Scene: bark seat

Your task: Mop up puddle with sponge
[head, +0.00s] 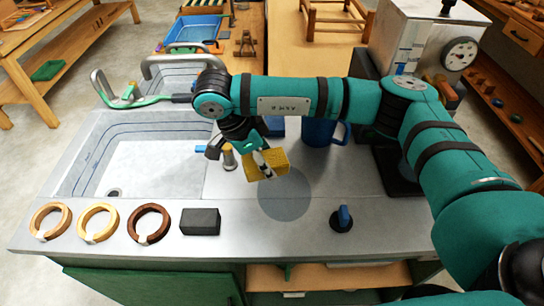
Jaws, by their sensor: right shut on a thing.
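A yellow block-shaped sponge (281,161) is held by my right gripper (260,158), which is shut on it and reaches in from the right over the grey counter. The puddle (285,200) is a darker, roughly round patch on the counter, just below and to the right of the sponge in the picture. The sponge's lower edge is close to the puddle's upper left edge; I cannot tell whether they touch. My left gripper is not in view.
A sink basin (150,168) takes up the counter's left. Several wooden rings (98,222) and a dark block (200,222) lie along the front. A blue-handled knob (342,219) stands right of the puddle, a blue mug (318,132) behind it.

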